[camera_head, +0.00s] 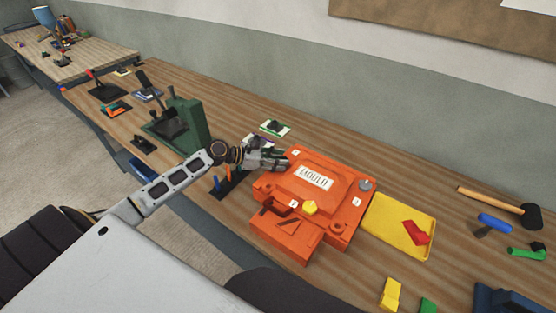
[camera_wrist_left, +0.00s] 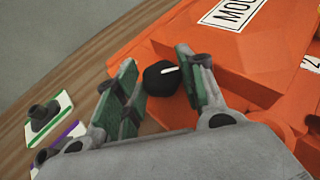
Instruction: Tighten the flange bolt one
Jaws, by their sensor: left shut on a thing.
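The orange mould (camera_head: 332,204) lies on the bench with a white label on top. The gripper hides this bolt in the head view. A yellow bolt head (camera_head: 310,208) sits on the mould's near side and a grey one (camera_head: 366,185) at its right corner. My right gripper is not in view.
A yellow tray (camera_head: 385,232) with a red piece lies right of the mould. A black-headed mallet (camera_head: 529,214) and blue and green tools lie farther right. A green stand (camera_head: 188,120) is left of my left gripper. Small cards (camera_wrist_left: 50,115) lie beside the mould.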

